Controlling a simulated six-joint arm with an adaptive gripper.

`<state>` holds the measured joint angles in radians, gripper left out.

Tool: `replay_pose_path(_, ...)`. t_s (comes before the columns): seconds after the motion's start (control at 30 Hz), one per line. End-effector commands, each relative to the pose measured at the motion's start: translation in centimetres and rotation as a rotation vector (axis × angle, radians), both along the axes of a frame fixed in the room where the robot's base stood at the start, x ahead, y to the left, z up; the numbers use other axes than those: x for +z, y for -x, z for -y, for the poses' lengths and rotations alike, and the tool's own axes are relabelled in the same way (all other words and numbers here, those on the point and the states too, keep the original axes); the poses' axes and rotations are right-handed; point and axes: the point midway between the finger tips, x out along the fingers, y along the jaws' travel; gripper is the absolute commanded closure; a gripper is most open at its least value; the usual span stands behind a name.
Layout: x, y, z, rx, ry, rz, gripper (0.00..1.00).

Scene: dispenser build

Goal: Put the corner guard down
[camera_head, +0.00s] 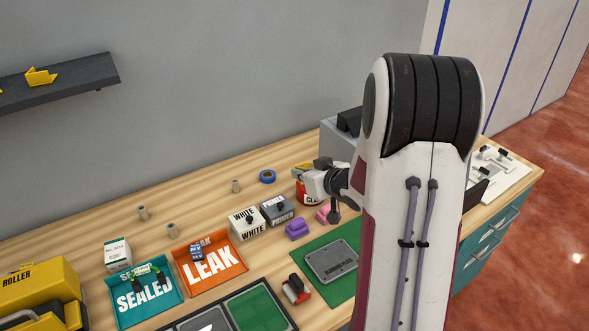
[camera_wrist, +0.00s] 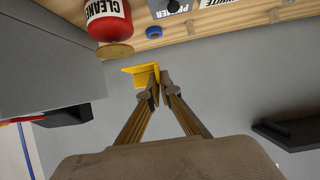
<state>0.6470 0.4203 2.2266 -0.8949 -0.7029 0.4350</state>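In the wrist view, a yellow L-shaped corner guard (camera_wrist: 142,75) is at the tips of my gripper (camera_wrist: 159,80). The two fingers close together on one flange, and the other flange sticks out to the left. The guard is in the air, with the grey wall behind it. In the head view, a small yellow bit of it (camera_head: 303,166) shows above the cleaner container, beside my wrist; the fingers are mostly hidden there. Another yellow piece (camera_head: 41,76) lies on the dark wall shelf (camera_head: 75,80).
A red and white cleaner container (camera_head: 309,197) stands close to my gripper, with a grey box (camera_head: 340,140) behind. The bench (camera_head: 205,205) holds white and primer boxes, a blue tape roll (camera_head: 267,177), an orange leak tray (camera_head: 233,270) and a teal sealed tray (camera_head: 170,297).

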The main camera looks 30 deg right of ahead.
Motion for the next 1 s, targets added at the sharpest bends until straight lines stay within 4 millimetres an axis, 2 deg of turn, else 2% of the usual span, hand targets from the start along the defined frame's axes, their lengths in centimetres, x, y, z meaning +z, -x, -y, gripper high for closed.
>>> replay_pose_path(0.03,0.3,-0.6,-1.0,0.005,0.001,0.002,1.0)
replay_pose_path(0.4,1.7,-3.7,-7.2,0.004,0.0,0.001,1.0)
replay_pose_path(0.8,2.4,-5.8,-14.1,0.0,-0.001,0.0,1.0)
replay_pose_path(1.0,2.3,-6.8,-16.6,-0.013,-0.001,-0.001,1.0)
